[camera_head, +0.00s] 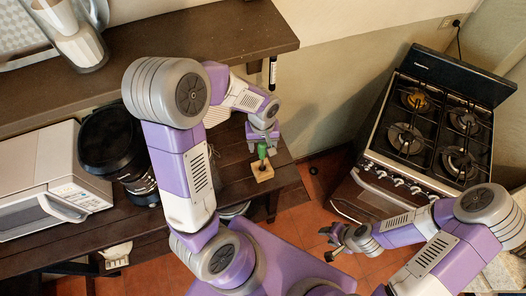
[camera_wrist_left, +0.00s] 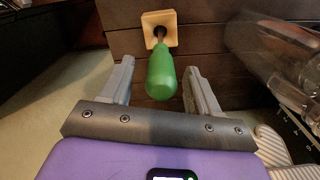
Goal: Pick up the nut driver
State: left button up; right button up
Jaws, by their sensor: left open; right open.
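The nut driver (camera_head: 262,151) has a green handle and stands upright in a small wooden block (camera_head: 262,171) on the dark wooden table. In the left wrist view the green handle (camera_wrist_left: 161,75) points toward the camera, with its shaft going into the block (camera_wrist_left: 159,21). My left gripper (camera_head: 263,143) is open above the block; its two fingers (camera_wrist_left: 158,82) lie to either side of the handle, with gaps visible on both sides. My right gripper (camera_head: 331,243) is open and empty, away from the table above the floor.
A wall shelf (camera_head: 150,55) carries a clear jug (camera_head: 75,35) at the left. A microwave (camera_head: 50,185) and a black coffee maker (camera_head: 115,150) stand on the table (camera_head: 235,178) at left. A gas stove (camera_head: 430,130) is at right, with open tiled floor (camera_head: 330,190) between.

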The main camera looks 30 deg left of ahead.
pick_arm(q)
jog(key=shift+s+f, duration=0.1)
jog(key=shift+f, duration=0.7)
grip_shut()
